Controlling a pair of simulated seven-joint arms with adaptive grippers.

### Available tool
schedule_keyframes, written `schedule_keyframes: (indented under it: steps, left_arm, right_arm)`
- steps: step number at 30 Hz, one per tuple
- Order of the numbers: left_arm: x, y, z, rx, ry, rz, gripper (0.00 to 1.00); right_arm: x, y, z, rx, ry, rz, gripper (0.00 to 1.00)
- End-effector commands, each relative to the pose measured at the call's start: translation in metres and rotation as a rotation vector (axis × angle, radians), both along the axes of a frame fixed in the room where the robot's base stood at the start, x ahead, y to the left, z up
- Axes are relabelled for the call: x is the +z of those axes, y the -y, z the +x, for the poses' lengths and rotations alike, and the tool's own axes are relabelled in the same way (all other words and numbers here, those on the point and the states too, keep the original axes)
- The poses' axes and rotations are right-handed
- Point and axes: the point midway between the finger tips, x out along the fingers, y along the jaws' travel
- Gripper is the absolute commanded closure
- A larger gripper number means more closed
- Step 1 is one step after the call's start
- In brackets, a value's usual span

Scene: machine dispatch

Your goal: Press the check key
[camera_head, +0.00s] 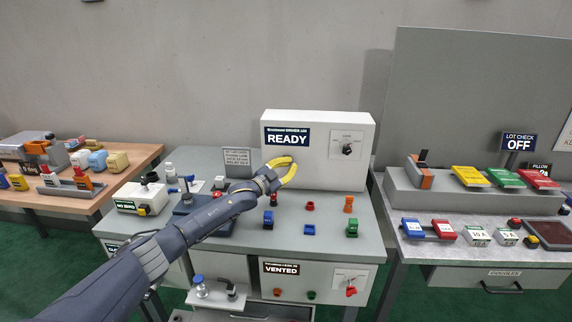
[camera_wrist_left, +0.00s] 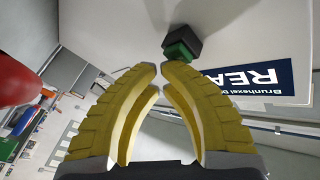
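My left gripper (camera_head: 294,164) is in front of the white box with the READY sign (camera_head: 287,136), above the back of the middle bench. Its yellow fingers bow outward, and their tips (camera_wrist_left: 161,68) nearly meet with nothing seen between them. In the left wrist view, a dark block with a green face (camera_wrist_left: 182,44) is just beyond the tips; I cannot tell whether they touch. No label names it the check key. It is not clearly visible in the head view. A LOT CHECK OFF sign (camera_head: 518,142) stands on the right bench. My right gripper is not in view.
The white box has a dark knob (camera_head: 347,149). Several small coloured parts, including a green one (camera_head: 352,228), stand on the middle bench (camera_head: 330,250). A VENTED panel (camera_head: 281,268) is below. The left bench (camera_head: 130,165) holds coloured blocks. A blurred red object (camera_wrist_left: 18,82) is close in the wrist view.

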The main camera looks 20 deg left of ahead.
Motion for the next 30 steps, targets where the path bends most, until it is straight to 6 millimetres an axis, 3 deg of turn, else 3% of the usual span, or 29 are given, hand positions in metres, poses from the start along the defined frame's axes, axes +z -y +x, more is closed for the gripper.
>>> schedule_keyframes:
  steps: [17,30]
  left_arm:
    - [0.0,0.0,0.001,0.001,-0.001,0.0,1.0]
    - [-0.001,0.003,-0.015,-0.001,-0.001,-0.001,1.0]
  right_arm:
    - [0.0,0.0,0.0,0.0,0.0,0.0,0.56]
    - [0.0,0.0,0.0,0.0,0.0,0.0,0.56]
